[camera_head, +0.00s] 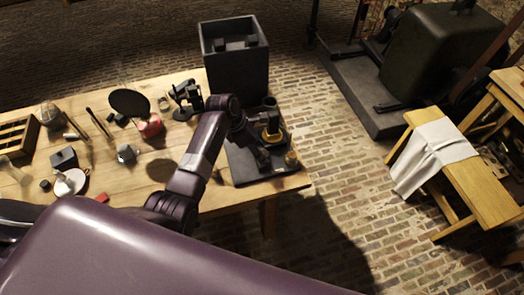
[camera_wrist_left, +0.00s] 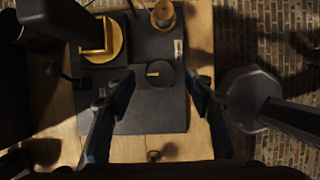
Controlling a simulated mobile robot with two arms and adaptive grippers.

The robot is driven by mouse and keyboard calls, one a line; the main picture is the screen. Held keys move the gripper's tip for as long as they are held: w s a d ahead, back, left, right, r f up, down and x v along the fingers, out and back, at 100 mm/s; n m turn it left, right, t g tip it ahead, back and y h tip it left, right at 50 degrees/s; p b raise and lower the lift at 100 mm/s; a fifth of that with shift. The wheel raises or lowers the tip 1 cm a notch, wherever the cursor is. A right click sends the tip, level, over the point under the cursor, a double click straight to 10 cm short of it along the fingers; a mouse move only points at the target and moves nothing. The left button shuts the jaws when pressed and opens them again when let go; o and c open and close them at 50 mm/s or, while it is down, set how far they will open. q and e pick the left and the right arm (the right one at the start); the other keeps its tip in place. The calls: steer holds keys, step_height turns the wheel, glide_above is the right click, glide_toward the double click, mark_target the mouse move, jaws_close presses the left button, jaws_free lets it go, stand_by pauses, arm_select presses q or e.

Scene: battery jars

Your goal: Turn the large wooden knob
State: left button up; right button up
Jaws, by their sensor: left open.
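A black board (camera_head: 248,172) lies on the right end of the wooden table, with several fittings on it. A brown, wood- or brass-coloured knob (camera_wrist_left: 163,15) stands near the top of the left wrist view; it also shows at the board's right edge in the head view (camera_head: 291,159). A dark round knob (camera_wrist_left: 160,73) with a pale mark sits on the same board. I cannot tell for sure which is the large wooden knob. My left gripper (camera_wrist_left: 162,82) is open and empty, its fingers either side of the dark knob, apart from it. My right gripper is not in view.
A black square block with a yellow ring (camera_wrist_left: 103,47) stands beside the knobs. A tall dark open box (camera_head: 234,58) stands behind the board. Small tools and a red pot (camera_head: 149,126) clutter the table to the left.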

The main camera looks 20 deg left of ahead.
arm_select(q)
steer(key=shift+x, duration=1.05)
steer(key=c, duration=1.1)
steer(key=shift+m, duration=0.4)
